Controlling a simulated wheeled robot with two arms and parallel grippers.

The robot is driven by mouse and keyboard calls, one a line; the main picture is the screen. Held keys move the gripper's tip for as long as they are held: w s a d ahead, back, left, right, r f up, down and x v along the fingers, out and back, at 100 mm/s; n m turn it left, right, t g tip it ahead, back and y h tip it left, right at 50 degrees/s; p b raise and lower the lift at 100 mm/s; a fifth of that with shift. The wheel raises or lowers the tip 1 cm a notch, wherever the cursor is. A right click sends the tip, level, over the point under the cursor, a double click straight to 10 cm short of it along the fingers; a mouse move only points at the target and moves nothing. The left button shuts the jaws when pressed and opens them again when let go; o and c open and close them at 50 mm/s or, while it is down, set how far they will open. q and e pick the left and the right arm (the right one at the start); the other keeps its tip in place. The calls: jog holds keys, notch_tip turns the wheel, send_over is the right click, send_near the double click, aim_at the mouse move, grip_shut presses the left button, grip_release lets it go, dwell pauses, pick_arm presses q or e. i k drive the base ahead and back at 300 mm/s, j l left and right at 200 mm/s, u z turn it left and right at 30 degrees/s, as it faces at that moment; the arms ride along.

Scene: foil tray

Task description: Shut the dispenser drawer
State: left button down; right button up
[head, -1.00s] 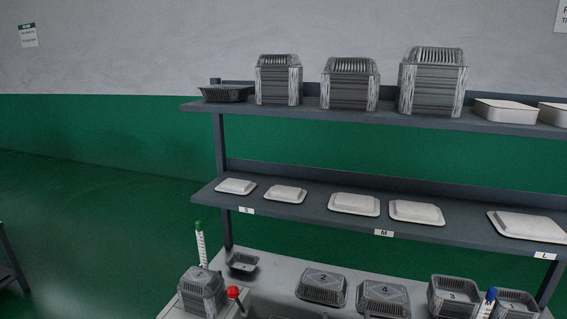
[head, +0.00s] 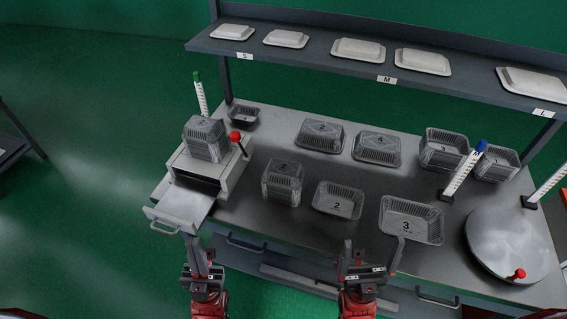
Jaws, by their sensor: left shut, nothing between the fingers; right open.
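The dispenser (head: 236,172) is a light grey box at the left end of the table, with a red-knobbed lever and a stack of foil trays (head: 203,140) on top. Its drawer (head: 184,204) is pulled out toward the front left, with a handle (head: 163,229) on its front. The drawer's flat top looks empty. My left gripper (head: 200,246) is shut and empty, just in front of and right of the drawer; I cannot tell if it touches. My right gripper (head: 372,250) is open and empty at the table's front edge, below the tray marked 3.
Several foil trays stand on the table (head: 270,226), including a tray marked 3 (head: 412,219). A round plate (head: 507,243) lies at the right. White measuring posts (head: 463,172) stand upright. A shelf (head: 330,66) with white lids is above the back.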

aim_at(187, 203)
jog(key=u, duration=1)
